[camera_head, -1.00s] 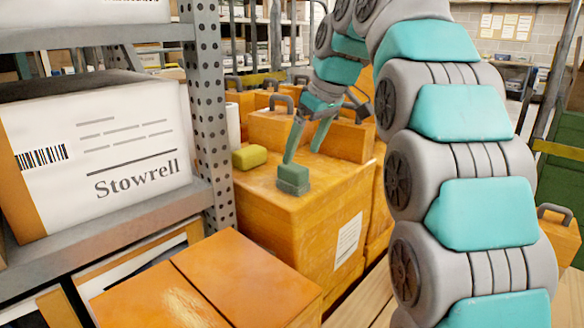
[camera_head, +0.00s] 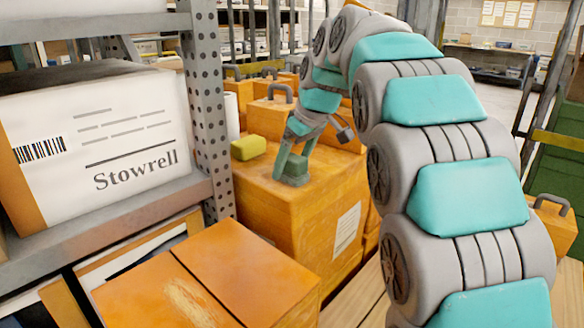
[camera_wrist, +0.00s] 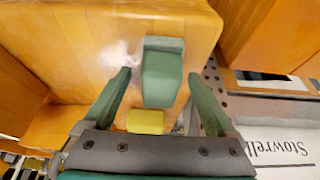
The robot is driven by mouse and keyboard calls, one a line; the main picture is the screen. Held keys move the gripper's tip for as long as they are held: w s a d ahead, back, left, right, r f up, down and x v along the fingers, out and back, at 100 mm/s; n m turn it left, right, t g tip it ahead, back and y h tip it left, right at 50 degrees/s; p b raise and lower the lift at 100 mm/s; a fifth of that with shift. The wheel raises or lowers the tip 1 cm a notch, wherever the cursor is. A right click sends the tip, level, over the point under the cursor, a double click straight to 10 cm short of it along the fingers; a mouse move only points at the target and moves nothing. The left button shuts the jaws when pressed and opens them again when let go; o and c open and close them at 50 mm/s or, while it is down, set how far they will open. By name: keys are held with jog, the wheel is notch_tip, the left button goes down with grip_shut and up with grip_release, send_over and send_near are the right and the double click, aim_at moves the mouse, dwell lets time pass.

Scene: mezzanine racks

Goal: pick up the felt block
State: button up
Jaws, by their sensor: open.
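The felt block, a small dark green block (camera_head: 294,170), sits on top of an orange box (camera_head: 290,215) near its front corner. My gripper (camera_head: 293,164) is lowered to it, with its two green fingers open and spread around the block. In the wrist view the block (camera_wrist: 163,78) lies between the fingertips of my gripper (camera_wrist: 160,75), with a gap showing on both sides. I cannot tell how far above the box top the fingertips are.
A yellow-green block (camera_head: 248,147) lies on the same box just behind and left; it also shows in the wrist view (camera_wrist: 145,121). A grey rack post (camera_head: 209,110) and a white Stowrell carton (camera_head: 100,140) stand left. Orange cases with handles (camera_head: 272,115) stand behind.

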grip_shut()
dwell(0.8)
